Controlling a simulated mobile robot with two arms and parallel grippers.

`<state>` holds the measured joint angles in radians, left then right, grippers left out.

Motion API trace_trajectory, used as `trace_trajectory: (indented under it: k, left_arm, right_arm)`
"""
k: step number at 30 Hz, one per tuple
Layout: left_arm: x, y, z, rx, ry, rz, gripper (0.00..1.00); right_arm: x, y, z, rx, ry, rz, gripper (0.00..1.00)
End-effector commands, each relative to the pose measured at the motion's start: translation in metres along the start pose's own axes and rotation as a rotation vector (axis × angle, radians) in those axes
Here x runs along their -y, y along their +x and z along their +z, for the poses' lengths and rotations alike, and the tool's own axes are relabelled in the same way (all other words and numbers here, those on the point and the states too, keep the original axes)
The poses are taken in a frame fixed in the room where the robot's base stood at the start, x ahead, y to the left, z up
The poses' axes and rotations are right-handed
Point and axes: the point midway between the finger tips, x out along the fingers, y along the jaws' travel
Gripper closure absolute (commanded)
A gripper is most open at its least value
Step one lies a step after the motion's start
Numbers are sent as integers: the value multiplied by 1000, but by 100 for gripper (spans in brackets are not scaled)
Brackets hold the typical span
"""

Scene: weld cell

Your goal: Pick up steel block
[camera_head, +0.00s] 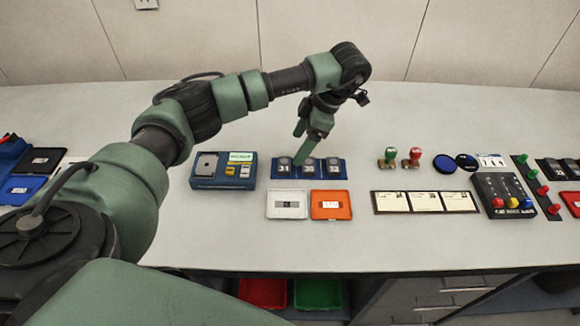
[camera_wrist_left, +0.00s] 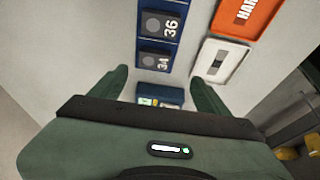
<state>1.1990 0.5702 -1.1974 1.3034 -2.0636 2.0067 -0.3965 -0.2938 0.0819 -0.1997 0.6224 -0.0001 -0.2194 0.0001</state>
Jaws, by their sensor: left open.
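Several grey steel blocks with white numbers sit in a row in a blue rack (camera_head: 310,178) on the bench, in the middle of the head view. In the left wrist view, a block marked 34 (camera_wrist_left: 154,60) lies just beyond my left fingertips (camera_wrist_left: 160,78), with one marked 36 (camera_wrist_left: 160,23) farther up. My right gripper is in neither view.
A blue device (camera_head: 205,183) stands left of the rack. A white tray (camera_head: 287,213) and an orange tray (camera_head: 331,214) lie in front of it. Green (camera_head: 389,155) and red (camera_head: 412,155) stamps and a black knob panel (camera_head: 490,186) are to the right. The bench behind the rack is clear.

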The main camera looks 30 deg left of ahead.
Motion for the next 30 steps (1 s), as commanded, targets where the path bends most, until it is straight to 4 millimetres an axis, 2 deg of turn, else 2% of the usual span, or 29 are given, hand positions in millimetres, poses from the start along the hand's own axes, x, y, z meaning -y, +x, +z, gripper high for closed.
trace_trajectory:
  k: [1,4,14,17,21,30]
  left_arm:
    - [0,8,3,-1,-1,0,24]
    - [0,13,3,-3,-1,-1,24]
    - [-1,46,-3,-4,-1,-4,24]
    - [-2,62,-6,-4,-1,-5,24]
    - [-3,81,-4,-3,0,-3,24]
    - [-4,86,-3,0,0,0,24]
  right_arm:
    - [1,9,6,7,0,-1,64]
    - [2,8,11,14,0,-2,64]
    - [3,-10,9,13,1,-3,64]
    - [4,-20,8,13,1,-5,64]
    - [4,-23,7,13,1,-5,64]
    - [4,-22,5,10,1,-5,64]
